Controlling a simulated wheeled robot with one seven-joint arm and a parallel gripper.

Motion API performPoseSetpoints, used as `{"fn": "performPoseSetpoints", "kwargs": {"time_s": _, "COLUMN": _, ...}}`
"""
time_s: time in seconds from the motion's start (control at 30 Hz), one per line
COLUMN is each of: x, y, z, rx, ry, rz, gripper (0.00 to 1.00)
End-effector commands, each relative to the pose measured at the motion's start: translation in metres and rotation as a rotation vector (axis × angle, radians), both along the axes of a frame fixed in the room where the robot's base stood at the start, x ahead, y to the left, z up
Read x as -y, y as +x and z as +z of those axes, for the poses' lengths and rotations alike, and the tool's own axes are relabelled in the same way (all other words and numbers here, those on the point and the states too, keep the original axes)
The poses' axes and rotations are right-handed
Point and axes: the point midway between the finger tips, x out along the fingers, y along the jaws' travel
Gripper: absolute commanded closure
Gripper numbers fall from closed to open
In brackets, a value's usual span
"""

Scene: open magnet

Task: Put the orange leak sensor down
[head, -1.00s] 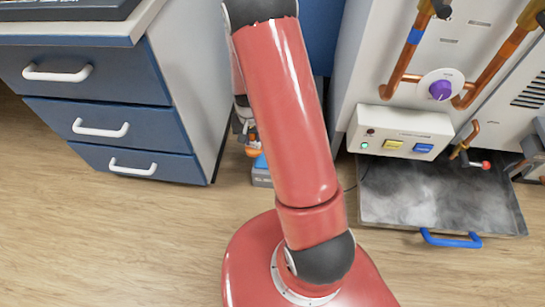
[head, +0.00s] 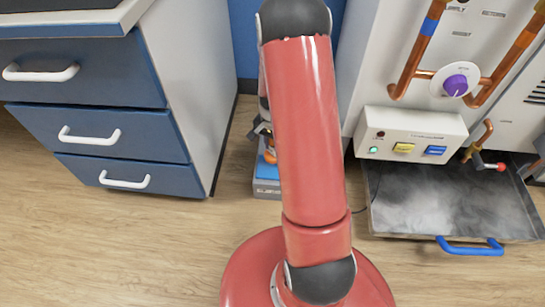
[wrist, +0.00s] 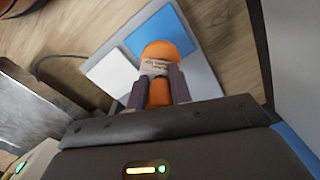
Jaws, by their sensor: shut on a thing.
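The orange leak sensor (wrist: 168,50), with a pale printed label, sits between the fingers of my gripper (wrist: 160,84) in the wrist view. The gripper is shut on it. Behind it is a grey block with a blue square (wrist: 156,30) and a white square (wrist: 108,73) on top. The sensor overlaps the blue square in this view; I cannot tell whether it touches it. In the head view, the sensor (head: 270,157) shows as a small orange patch beside my arm, over the grey block (head: 266,189). My arm hides most of the gripper.
A blue drawer cabinet (head: 110,130) stands at the left. A white machine (head: 410,70) with copper pipes stands at the right, above a metal tray (head: 440,205) with a blue handle. Wooden floor is open in front. A dark cable runs near the block.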

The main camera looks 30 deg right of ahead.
Motion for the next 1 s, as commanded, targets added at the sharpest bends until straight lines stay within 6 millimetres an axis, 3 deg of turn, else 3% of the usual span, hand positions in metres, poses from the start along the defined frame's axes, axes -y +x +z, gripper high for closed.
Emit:
{"fn": "performPoseSetpoints", "kwargs": {"time_s": 0.27, "x": 0.000, "y": 0.000, "z": -0.024, "rx": 0.000, "ry": 0.000, "rz": 0.001, "gripper": 1.00}}
{"fn": "performPoseSetpoints", "kwargs": {"time_s": 0.5, "x": 0.000, "y": 0.000, "z": -0.058, "rx": -0.001, "ry": -0.001, "rz": 0.002, "gripper": 1.00}}
{"fn": "performPoseSetpoints", "kwargs": {"time_s": 0.87, "x": 0.000, "y": 0.000, "z": -0.062, "rx": 0.002, "ry": -0.001, "rz": 0.002, "gripper": 1.00}}
{"fn": "performPoseSetpoints", "kwargs": {"time_s": 0.9, "x": 0.000, "y": 0.000, "z": -0.061, "rx": 0.001, "ry": 0.000, "rz": 0.001, "gripper": 0.77}}
{"fn": "performPoseSetpoints", "kwargs": {"time_s": 1.0, "x": 0.000, "y": 0.000, "z": -0.061, "rx": 0.001, "ry": -0.001, "rz": 0.001, "gripper": 0.63}}
